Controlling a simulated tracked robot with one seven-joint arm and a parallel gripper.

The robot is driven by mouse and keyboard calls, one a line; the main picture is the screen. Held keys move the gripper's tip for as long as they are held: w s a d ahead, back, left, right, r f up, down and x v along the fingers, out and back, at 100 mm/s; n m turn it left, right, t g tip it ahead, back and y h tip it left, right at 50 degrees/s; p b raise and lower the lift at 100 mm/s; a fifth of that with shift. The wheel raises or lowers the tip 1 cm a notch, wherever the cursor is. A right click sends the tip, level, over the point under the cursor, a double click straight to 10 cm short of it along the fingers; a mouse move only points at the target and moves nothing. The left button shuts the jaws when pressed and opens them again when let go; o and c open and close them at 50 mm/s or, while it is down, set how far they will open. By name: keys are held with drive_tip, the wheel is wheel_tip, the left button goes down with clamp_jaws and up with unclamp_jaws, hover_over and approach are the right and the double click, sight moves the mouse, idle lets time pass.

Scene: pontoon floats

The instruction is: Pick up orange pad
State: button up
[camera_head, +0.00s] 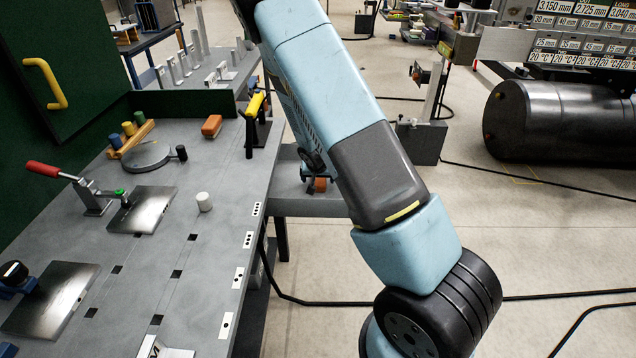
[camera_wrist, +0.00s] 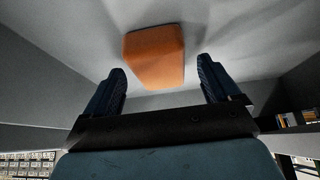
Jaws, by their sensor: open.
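An orange pad (camera_wrist: 155,58) with rounded edges lies on a grey surface in the wrist view. It sits ahead of my gripper (camera_wrist: 162,82), roughly between the lines of the two dark blue fingers. The fingers are apart with nothing between them, and I cannot tell how far the tips are from the pad. In the head view an orange piece (camera_head: 320,185) shows on the grey side shelf (camera_head: 300,204), right below my gripper (camera_head: 318,168), which is small and partly hidden by my arm.
Another orange-brown block (camera_head: 212,126) lies on the grey workbench (camera_head: 215,235), near a yellow-handled clamp (camera_head: 256,104). A white cylinder (camera_head: 204,202) and a red-handled clamp (camera_head: 95,195) are also on the bench. Grey walls flank the gripper in the wrist view.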

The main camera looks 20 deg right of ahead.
sight(318, 179)
drive_tip(key=shift+f, duration=0.2)
drive_tip(key=c, duration=1.2)
drive_tip(key=shift+r, duration=0.1)
drive_tip(key=shift+c, duration=0.3)
drive_tip(key=shift+w+r, duration=0.1)
drive_tip(key=shift+r, duration=0.35)
drive_tip(key=shift+c, duration=0.8)
wheel_tip(318, 179, up, 2)
drive_tip(key=shift+r, duration=0.15)
drive_tip(key=s+r, duration=0.9)
drive_tip(key=s, duration=0.5)
drive_tip(key=shift+d+r, duration=0.35)
drive_tip(key=shift+d, duration=0.05)
